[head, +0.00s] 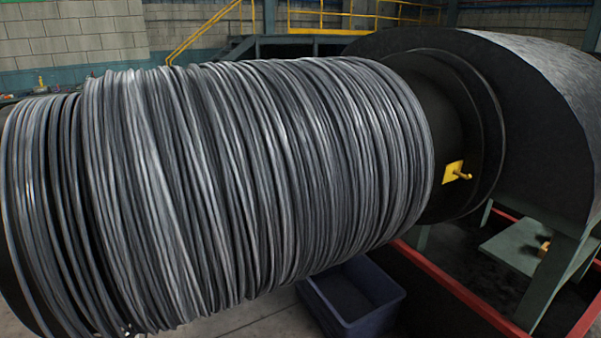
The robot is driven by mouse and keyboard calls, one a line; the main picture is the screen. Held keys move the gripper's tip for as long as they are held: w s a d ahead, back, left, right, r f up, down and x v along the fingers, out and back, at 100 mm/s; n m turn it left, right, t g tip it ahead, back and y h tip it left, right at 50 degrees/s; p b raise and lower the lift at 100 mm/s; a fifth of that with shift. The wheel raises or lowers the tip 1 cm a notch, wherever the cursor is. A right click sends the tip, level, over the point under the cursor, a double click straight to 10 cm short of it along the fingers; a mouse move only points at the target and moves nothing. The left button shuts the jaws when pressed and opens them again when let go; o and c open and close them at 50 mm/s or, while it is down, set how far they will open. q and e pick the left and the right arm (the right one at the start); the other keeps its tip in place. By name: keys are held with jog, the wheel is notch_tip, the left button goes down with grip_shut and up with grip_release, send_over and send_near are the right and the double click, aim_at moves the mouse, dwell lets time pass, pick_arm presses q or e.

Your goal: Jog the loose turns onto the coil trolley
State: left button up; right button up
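A large coil of grey wire (250,170) fills the left and middle of the head view, its many turns packed side by side. At the left end, several turns (50,200) are spaced more widely, with dark gaps between them. The right end of the coil meets a dark capstan drum (450,110) with a yellow plate and peg (455,172) on its face. I cannot tell which thing is the coil trolley; what carries the coil is hidden beneath the turns. Neither of my grippers shows.
A large dark curved housing (530,110) stands behind the drum on the right, on green legs (550,275). A blue bin (352,297) sits on the floor below the coil. A red rail (462,290) runs at lower right. Yellow railings (215,30) stand behind.

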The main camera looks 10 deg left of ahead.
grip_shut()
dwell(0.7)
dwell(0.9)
